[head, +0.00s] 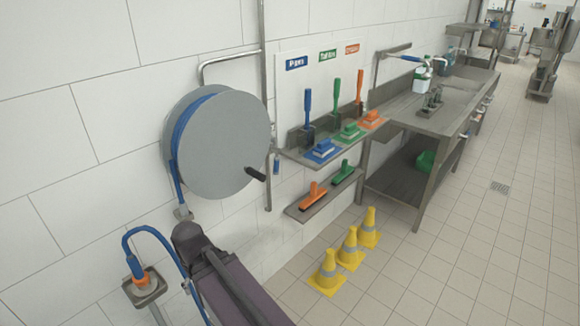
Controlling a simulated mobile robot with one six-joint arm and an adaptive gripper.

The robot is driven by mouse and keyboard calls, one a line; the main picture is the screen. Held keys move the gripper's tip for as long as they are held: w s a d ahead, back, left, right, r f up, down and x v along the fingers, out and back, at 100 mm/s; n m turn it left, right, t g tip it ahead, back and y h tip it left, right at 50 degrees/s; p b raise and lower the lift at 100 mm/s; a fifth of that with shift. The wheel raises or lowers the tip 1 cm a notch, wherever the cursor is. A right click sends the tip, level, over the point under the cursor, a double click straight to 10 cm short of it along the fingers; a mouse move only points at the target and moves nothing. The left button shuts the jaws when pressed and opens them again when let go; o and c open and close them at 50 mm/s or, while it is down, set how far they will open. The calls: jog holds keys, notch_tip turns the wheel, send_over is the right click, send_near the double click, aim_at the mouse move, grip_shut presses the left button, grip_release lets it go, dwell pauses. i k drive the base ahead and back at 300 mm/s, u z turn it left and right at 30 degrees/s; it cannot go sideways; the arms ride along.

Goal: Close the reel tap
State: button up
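The hose reel (222,146) is a large grey disc on the white tiled wall, with blue hose (178,135) wound behind it and a black handle (256,174) on its face. A metal pipe (266,110) runs down the wall just right of the reel. A small blue piece (276,164) on this pipe looks like the tap's lever; it hangs roughly upright, but I cannot tell its exact setting. My arm reaches in from the bottom, below the reel, its dark end apart from the pipe. My gripper cannot be made out.
An orange and blue hose end (139,274) sits in a metal holder at lower left. A shelf with brushes (322,151) and a lower shelf (322,200) stick out right of the pipe. Three yellow cones (327,271) stand on the floor. A steel table (440,118) is farther right; open floor lies in front.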

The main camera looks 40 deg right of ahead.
aim_at(276, 166)
jog(key=z, duration=1)
jog(key=k, duration=1.35)
jog(key=z, duration=0.35)
jog(key=i, duration=1.6)
jog(key=u, duration=0.3)
